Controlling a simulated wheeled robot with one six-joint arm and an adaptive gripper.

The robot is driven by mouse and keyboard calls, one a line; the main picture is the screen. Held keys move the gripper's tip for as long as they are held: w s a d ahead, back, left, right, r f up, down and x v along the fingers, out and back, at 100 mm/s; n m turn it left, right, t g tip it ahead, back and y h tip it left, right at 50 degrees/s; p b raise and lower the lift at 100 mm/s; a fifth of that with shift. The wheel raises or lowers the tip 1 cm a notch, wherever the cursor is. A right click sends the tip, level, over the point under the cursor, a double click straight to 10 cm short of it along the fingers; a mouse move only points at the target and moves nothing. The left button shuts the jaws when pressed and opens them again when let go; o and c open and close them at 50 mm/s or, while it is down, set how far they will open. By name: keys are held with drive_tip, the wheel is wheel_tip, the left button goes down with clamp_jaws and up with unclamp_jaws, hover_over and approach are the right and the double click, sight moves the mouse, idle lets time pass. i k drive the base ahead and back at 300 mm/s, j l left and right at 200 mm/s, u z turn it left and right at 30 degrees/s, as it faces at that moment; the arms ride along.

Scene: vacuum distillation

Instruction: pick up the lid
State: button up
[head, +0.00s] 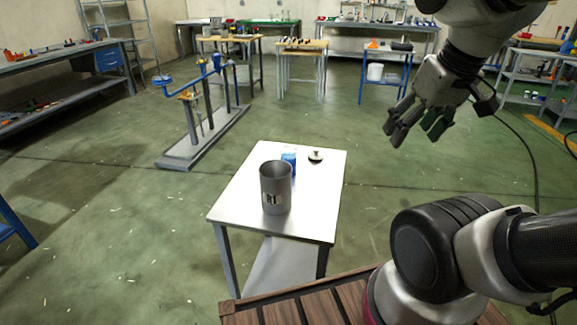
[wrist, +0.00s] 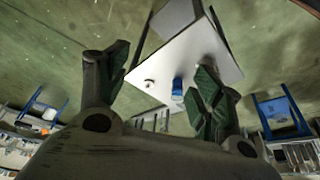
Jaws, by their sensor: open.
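The lid (head: 316,156) is a small, pale, round piece with a dark knob, lying on the far right part of the small white-topped table (head: 308,218). In the wrist view the lid (wrist: 149,83) is a tiny spot between my fingers, near the table's edge. My gripper (head: 414,136) is open and empty, high up and to the right of the table, well apart from the lid. It also shows in the wrist view (wrist: 162,70), with its two fingers spread wide.
A tall grey can (head: 276,190) with a label stands on the table, left of and nearer than the lid. A blue item (head: 289,158) stands between them. A blue clamp stand on a grey base (head: 200,145) is further left. Workbenches line the back; the floor right of the table is clear.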

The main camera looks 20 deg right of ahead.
sight(316, 155)
drive_tip(key=k, duration=0.3)
drive_tip(key=k+u, duration=0.1)
drive_tip(key=u, duration=0.25)
drive_tip(key=k+u, duration=0.15)
drive_tip(key=u, duration=0.15)
drive_tip(key=k+j+u, duration=0.1)
drive_tip(key=u, duration=0.25)
drive_tip(key=i+l+u, duration=0.2)
drive_tip(key=l, duration=0.75)
drive_tip(key=l+u, duration=0.2)
drive_tip(key=l, duration=0.7)
drive_tip(key=i+l, duration=0.1)
drive_tip(key=l, duration=2.05)
